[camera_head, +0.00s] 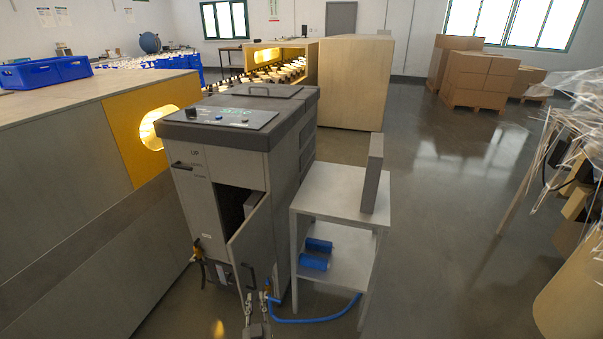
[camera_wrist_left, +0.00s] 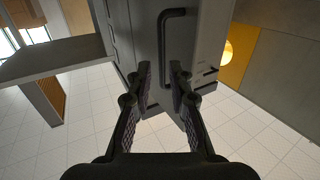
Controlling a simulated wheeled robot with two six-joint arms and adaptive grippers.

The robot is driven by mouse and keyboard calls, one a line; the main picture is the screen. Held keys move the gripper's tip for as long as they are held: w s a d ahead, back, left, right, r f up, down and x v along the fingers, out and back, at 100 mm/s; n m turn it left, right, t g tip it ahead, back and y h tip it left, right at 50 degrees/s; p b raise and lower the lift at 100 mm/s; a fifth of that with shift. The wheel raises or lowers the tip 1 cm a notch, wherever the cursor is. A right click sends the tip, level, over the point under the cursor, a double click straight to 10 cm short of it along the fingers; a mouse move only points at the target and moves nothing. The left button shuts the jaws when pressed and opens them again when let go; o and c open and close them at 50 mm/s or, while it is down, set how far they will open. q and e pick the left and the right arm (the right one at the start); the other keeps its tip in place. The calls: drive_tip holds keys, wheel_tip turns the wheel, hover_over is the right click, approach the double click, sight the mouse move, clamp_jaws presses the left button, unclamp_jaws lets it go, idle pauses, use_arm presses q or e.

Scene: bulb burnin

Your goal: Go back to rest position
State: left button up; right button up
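My left gripper (camera_head: 257,298) shows at the bottom of the head view, in front of the grey cabinet's lower part. In the left wrist view its two fingers (camera_wrist_left: 160,72) stand apart with nothing held between them. A dark bar handle (camera_wrist_left: 164,60) on a grey panel lies ahead of the fingertips; I cannot tell whether they touch it. The grey cabinet (camera_head: 226,160) has a front door (camera_head: 252,243) standing ajar, with a dark opening behind it. My right gripper is not in view.
A small metal side table (camera_head: 325,195) with blue rolls (camera_head: 315,262) on its lower shelf stands right of the cabinet. A blue hose (camera_head: 310,320) curves along the floor. A long bench (camera_head: 75,100) is at left. Open floor lies to the right.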

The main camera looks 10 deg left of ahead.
use_arm(q)
drive_tip(key=s+f+m+g+h+p, duration=0.45)
drive_tip(key=s+f+g, duration=0.25)
drive_tip(key=s+f, duration=1.05)
drive_tip(key=s+a+f+g+p, duration=0.1)
drive_tip(key=s+a+f+g, duration=0.1)
drive_tip(key=s, duration=0.7)
drive_tip(key=s+a+f+g+p, duration=0.1)
drive_tip(key=s+a+f+g, duration=0.2)
drive_tip(key=s, duration=0.6)
drive_tip(key=s+a+f+g+p, duration=0.1)
drive_tip(key=s+a+f+g, duration=0.2)
drive_tip(key=s, duration=0.5)
drive_tip(key=shift+s+a+f+n+g, duration=0.2)
drive_tip(key=shift+s+a+n+g, duration=0.1)
drive_tip(key=shift+s+n+g, duration=0.1)
drive_tip(key=shift+w, duration=0.1)
